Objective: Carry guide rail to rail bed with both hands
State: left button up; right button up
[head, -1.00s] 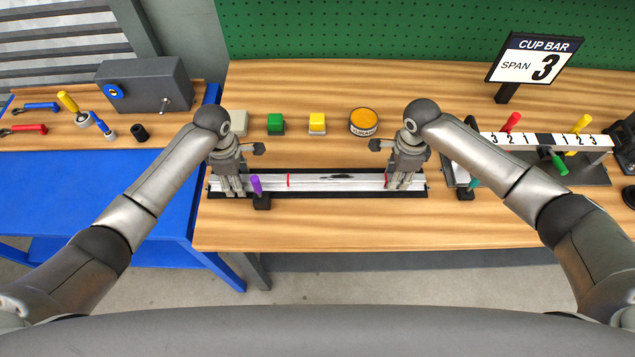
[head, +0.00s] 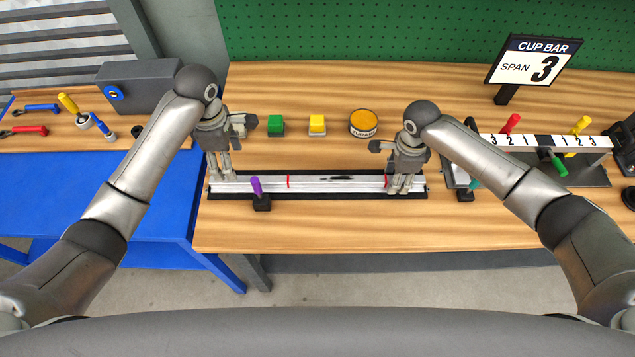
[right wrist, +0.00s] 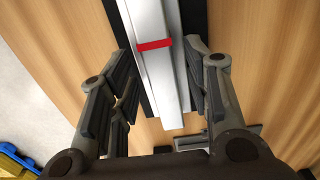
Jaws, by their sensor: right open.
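The guide rail (head: 340,184) is a long silver bar with red marks, lying lengthwise in the black rail bed (head: 330,197) near the table's front. In the right wrist view the rail (right wrist: 150,25) shows a red band close to its end. My right gripper (head: 402,188) is at the rail's right end, its open fingers on either side of the rail; it also shows in the right wrist view (right wrist: 163,65). My left gripper (head: 221,176) is over the rail's left end, with its fingers apart and the rail not lifted.
A purple-handled clamp (head: 258,192) stands at the bed's front edge. A numbered bar fixture (head: 545,142) and the SPAN 3 sign (head: 530,66) stand right.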

jog(key=shift+r, duration=0.25)
pick_arm(q)
notch_tip(320, 180, up, 2)
pick_arm(e)
notch_tip(320, 180, up, 12)
jog(key=shift+f, duration=0.25)
pick_arm(q)
jog(key=shift+s, duration=0.1)
pick_arm(e)
jog(key=shift+f, duration=0.1)
dwell(0.3)
